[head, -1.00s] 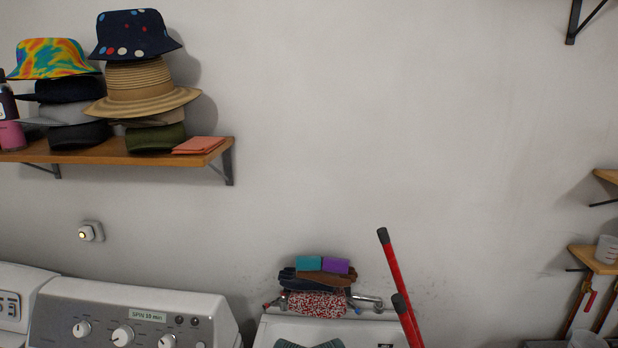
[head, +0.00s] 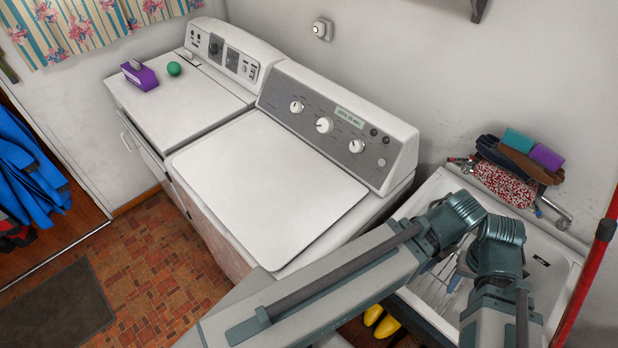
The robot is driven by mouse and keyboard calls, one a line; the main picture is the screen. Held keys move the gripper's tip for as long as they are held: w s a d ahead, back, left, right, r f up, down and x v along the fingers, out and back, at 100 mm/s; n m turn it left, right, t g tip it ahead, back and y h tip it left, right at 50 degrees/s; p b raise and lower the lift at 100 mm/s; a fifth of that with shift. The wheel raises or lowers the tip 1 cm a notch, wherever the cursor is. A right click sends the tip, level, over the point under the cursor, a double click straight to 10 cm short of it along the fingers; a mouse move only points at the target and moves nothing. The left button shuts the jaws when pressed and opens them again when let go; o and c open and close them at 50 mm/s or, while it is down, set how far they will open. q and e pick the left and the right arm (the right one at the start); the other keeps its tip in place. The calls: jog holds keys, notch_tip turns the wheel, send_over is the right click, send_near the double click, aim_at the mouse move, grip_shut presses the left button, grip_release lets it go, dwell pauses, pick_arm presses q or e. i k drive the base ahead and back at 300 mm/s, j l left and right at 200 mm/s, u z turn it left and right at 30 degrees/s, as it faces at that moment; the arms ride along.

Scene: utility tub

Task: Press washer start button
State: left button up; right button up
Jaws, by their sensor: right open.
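The white washer (head: 265,185) stands in the middle, with its lid shut. Its grey control panel (head: 335,145) carries three white knobs, a small lit display (head: 350,117), two small dark round buttons (head: 380,136) and a pale round button (head: 381,163) at the right end. No label marks the start button legibly. My right arm reaches up from the bottom, in front of the washer's right corner and the tub, and bends there, apart from the panel. Its gripper's fingertips cannot be made out clearly; nothing is seen held. My left gripper is not in view.
A second white machine (head: 180,100) on the left bears a purple box (head: 140,76) and a green ball (head: 174,68). A red pole (head: 590,265) leans at far right.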

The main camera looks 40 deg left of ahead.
aim_at(381, 161)
jog(key=k, duration=0.6)
jog(key=l+u, duration=0.1)
jog(key=u, duration=1.75)
jog(key=k+l, duration=0.6)
jog(key=k, duration=0.15)
jog(key=k+l, duration=0.65)
jog(key=i+j+z, duration=0.1)
jog(key=i+z, duration=0.15)
jog(key=i+j+z, duration=0.25)
jog(key=i+l, duration=0.1)
